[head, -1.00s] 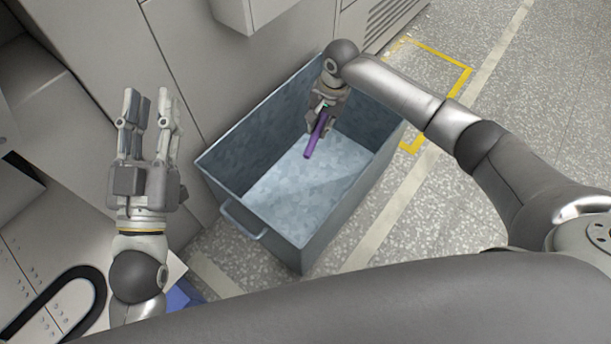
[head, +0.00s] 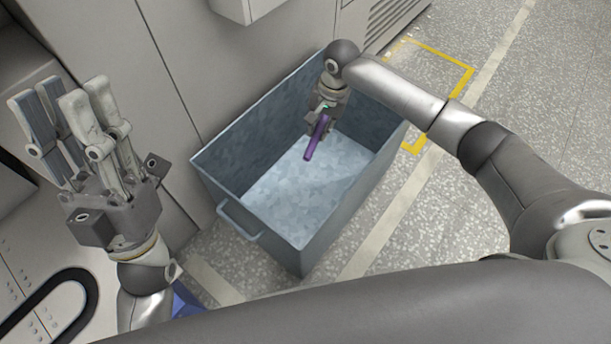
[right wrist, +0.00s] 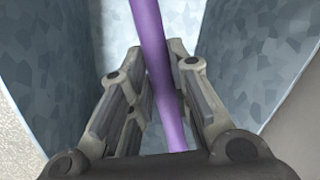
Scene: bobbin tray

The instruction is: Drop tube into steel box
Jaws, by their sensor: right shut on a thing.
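The purple tube (head: 317,137) is held in my right gripper (head: 321,122), over the inside of the steel box. In the right wrist view the tube (right wrist: 164,75) runs between the two fingers of the right gripper (right wrist: 160,70), which are shut on it. The grey steel box (head: 228,183) stands open on the floor and is empty as far as I see. My left gripper (head: 62,118) is at the left, outside the box, with its fingers raised. They look apart, and I see nothing between them.
Grey cabinet panels (head: 165,75) stand along the box's left and back. A yellow floor marking (head: 455,65) and open speckled floor lie to the right. A blue object (head: 185,300) shows partly at the bottom left.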

